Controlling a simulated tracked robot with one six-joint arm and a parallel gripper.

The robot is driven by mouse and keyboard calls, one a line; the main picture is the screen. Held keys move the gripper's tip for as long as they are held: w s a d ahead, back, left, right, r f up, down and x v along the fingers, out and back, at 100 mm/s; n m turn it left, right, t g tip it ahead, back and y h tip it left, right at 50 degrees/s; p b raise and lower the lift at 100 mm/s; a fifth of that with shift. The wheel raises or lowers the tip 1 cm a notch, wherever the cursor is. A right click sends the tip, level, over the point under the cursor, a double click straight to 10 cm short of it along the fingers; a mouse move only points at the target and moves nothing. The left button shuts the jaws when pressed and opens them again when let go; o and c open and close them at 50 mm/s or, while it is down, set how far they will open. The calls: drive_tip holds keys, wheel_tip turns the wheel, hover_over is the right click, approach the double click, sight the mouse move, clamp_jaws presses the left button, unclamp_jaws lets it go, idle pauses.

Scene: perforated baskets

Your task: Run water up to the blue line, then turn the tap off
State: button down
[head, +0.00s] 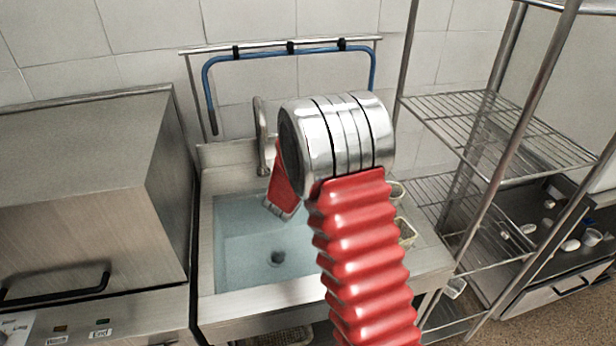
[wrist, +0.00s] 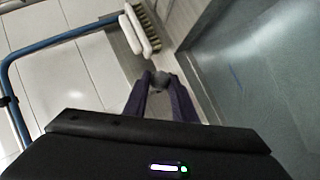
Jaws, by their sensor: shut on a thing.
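The steel sink (head: 206,262) holds clear bluish water (head: 240,232), with a dark drain at the bottom. The tap (head: 262,140) stands at its back edge, partly hidden by my arm; I cannot make out a stream. In the wrist view, my gripper (wrist: 162,84) is shut on a small round grey knob (wrist: 160,79) beside the basin. In the head view, my arm hides the fingertips. A short blue line (wrist: 237,78) shows inside the basin (wrist: 205,62) in the wrist view. I cannot tell where the water surface lies against it.
A blue hose (head: 209,90) hangs from a wall rail. A brush (wrist: 142,28) lies beyond the knob in the wrist view. A steel machine (head: 75,185) stands left of the sink, a wire shelf rack (head: 500,130) right. Small baskets (head: 405,232) hang at the sink's right side.

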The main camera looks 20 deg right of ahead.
drive_tip(key=c, duration=1.7)
unclamp_jaws()
drive_tip(key=shift+w+a+f, duration=0.1)
drive_tip(key=shift+a, duration=0.2)
drive_tip(key=shift+o, duration=1.2)
drive_tip(key=shift+d, duration=0.1)
drive_tip(key=v, duration=1.3)
drive_tip(key=shift+s, duration=0.3)
